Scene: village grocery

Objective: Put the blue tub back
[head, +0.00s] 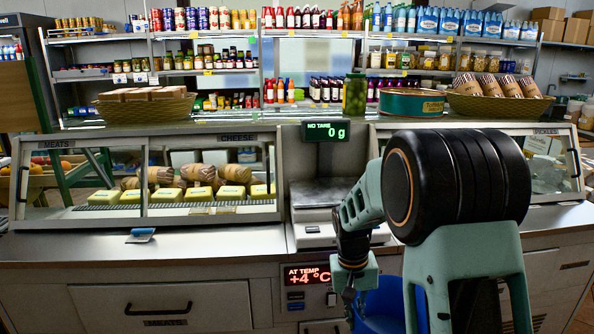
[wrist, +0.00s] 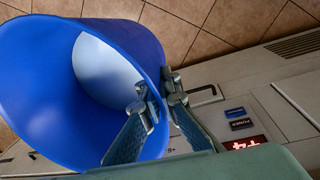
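The blue tub (wrist: 60,95) fills the left of the wrist view, tilted in that picture with its open mouth and paler inside showing. My gripper (wrist: 160,100) has one finger inside the tub and one outside, with the tub's wall pinched between them near the rim. In the head view my gripper (head: 349,298) points down in front of the counter. Part of the blue tub (head: 385,305) shows just right of it, largely hidden by my arm. The tub's bottom is out of sight in the head view.
The counter front has a lit temperature display (head: 307,275) and a drawer marked meats (head: 160,309) close to my gripper. A scale (head: 318,195) and glass cases (head: 210,185) stand on the counter. Tiled floor (wrist: 200,25) shows beyond the tub.

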